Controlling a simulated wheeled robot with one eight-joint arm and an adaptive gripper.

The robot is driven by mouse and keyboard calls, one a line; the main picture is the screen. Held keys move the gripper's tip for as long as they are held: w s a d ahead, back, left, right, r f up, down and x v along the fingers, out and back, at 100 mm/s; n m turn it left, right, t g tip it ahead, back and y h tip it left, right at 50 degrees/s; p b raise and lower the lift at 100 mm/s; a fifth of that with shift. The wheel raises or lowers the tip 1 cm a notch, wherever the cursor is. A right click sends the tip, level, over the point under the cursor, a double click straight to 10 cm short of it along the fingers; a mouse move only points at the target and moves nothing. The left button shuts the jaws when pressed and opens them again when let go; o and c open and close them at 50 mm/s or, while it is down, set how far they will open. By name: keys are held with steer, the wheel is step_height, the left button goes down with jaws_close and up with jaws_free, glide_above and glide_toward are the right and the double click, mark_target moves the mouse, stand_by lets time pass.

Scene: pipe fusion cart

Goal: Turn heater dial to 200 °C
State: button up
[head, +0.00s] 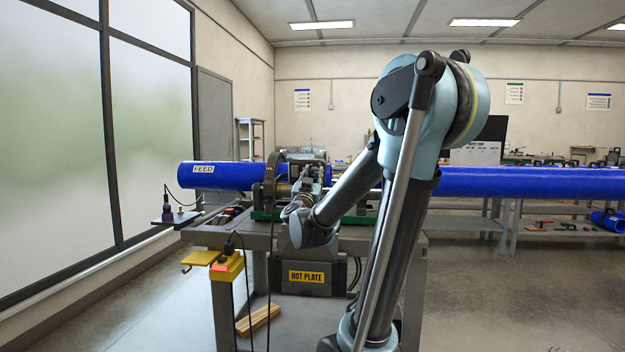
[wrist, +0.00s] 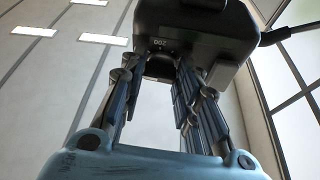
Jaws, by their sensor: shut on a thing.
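In the wrist view, a dark heater housing (wrist: 205,30) fills the top, with an upside-down "200" mark on its face. The dark rounded dial (wrist: 160,66) sits just below that mark, between my fingertips. My gripper (wrist: 158,72) is shut on the dial, one finger on each side. The dial's pointer cannot be made out, so its exact setting is unclear. In the head view my gripper (head: 297,207) is small at the cart, partly covered by my own arm; the dial is hidden there.
A box labelled HOT PLATE (head: 307,276) is on the cart's front. A blue pipe marked FEED (head: 220,175) lies at left, and another blue pipe (head: 530,182) runs right. A yellow control box (head: 227,267) with a red button and hanging cables stands at front left.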

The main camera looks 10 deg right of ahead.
steer(key=m+g+h, duration=0.1)
steer(key=m, duration=0.2)
steer(key=m+h, duration=0.2)
steer(key=m, duration=0.1)
steer(key=shift+a+g, duration=0.15)
steer(key=shift+g, duration=0.25)
steer(key=m, duration=0.2)
steer(key=m+g+h, duration=0.1)
steer(key=m, duration=0.2)
steer(key=shift+a+r+g, duration=0.1)
steer(key=shift+g, duration=0.2)
steer(key=m+g, duration=0.1)
steer(key=m, duration=0.2)
steer(key=m+g, duration=0.2)
steer(key=m, duration=0.2)
steer(key=shift+r+m, duration=0.15)
steer(key=shift+m, duration=0.15)
steer(key=o, duration=1.1)
steer(key=shift+c, duration=0.2)
steer(key=shift+a, duration=0.1)
steer(key=shift+s+a, duration=0.4)
steer(key=shift+a, duration=0.05)
steer(key=v, duration=1)
steer(key=shift+a, duration=0.25)
